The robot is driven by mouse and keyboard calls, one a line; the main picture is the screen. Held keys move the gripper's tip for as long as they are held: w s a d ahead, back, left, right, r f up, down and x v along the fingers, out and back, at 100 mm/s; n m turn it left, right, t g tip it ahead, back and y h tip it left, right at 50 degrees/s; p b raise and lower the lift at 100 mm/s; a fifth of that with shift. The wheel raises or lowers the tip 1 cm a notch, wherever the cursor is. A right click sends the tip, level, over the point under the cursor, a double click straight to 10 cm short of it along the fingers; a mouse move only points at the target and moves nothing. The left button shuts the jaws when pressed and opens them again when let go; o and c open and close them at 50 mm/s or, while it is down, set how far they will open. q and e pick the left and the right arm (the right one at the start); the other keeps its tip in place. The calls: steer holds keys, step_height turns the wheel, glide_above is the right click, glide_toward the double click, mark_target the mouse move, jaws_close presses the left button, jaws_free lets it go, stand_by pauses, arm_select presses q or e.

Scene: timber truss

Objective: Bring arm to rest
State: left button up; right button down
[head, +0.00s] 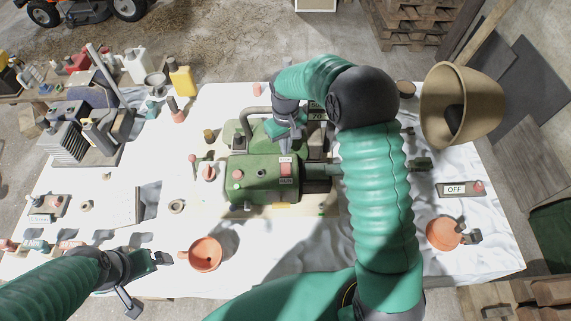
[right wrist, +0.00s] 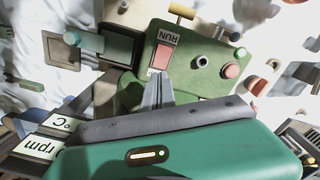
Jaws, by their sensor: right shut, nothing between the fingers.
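My right arm arches over the white-covered table, and its gripper (head: 286,146) is shut and empty above the green machine (head: 250,190). In the right wrist view the closed fingertips (right wrist: 158,78) point at a red rocker switch (right wrist: 162,57) beside a RUN label (right wrist: 168,38). I cannot tell whether they touch it. The red switch (head: 285,168) also shows in the head view, just below the fingertips. My left gripper (head: 150,282) hangs at the front left with its fingers spread. It is left of an orange pot (head: 205,253), with nothing visible between the fingers.
An OFF plate (head: 454,189) and another orange pot (head: 443,233) are at the right. A grey finned machine (head: 65,143) and a yellow bottle (head: 181,79) are at the left. Clear cloth lies at the front middle.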

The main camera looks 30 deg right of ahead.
stand_by(0.3)
steer(key=shift+s+a+f+b, duration=0.1)
steer(key=shift+f+b, duration=0.1)
steer(key=shift+b, duration=0.1)
steer(key=shift+t, duration=0.6)
steer(key=s+a+f+b, duration=0.1)
steer(key=s+f+b, duration=0.1)
steer(key=b, duration=0.1)
steer(key=s+a+f+b, duration=0.1)
steer(key=s+f+b, duration=0.1)
steer(key=s+b, duration=0.1)
steer(key=s+a+f+b, duration=0.1)
steer(key=s+f+b, duration=0.1)
steer(key=b, duration=0.1)
steer(key=shift+s+a, duration=0.3)
steer(key=shift+s, duration=0.1)
steer(key=s+a+f+t+b, duration=0.1)
steer(key=s+f+b, duration=0.3)
steer(key=s, duration=0.7)
steer(key=shift+a+f+m+b, duration=0.4)
steer(key=shift+a+b, duration=0.3)
steer(key=shift+b, duration=0.2)
steer(key=shift+a, duration=0.15)
